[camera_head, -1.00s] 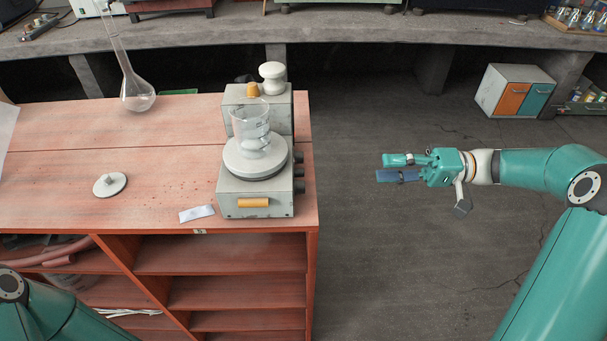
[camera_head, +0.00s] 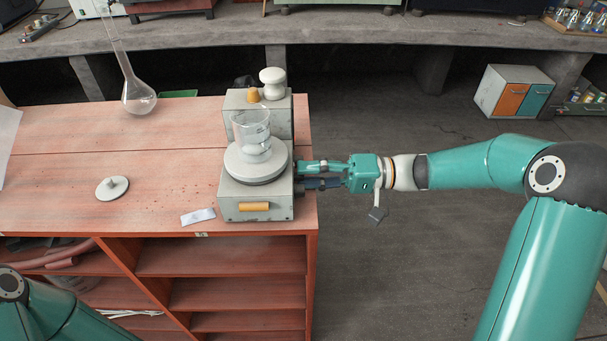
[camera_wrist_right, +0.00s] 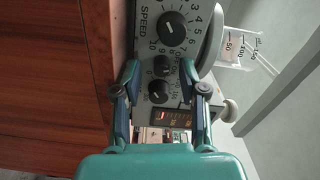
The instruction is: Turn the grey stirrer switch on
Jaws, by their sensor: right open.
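The grey stirrer (camera_head: 238,205) stands near the right edge of the red bench, with a glass beaker (camera_head: 252,130) on its round white plate (camera_head: 256,163). In the right wrist view, its control panel has a large SPEED dial (camera_wrist_right: 172,28), a middle black knob (camera_wrist_right: 161,66), a lower black knob (camera_wrist_right: 158,92) and a small part with red-orange marks (camera_wrist_right: 172,118). I cannot tell which control is the switch. My right gripper (camera_head: 303,176) is open at the stirrer's right side; in the wrist view its fingertips (camera_wrist_right: 160,70) lie either side of the middle knob. Contact is unclear. My left gripper is out of view.
A round-bottom flask (camera_head: 138,98), a pale disc (camera_head: 112,188) and a paper strip (camera_head: 198,216) are on the bench. Right of the bench is open floor (camera_head: 420,250).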

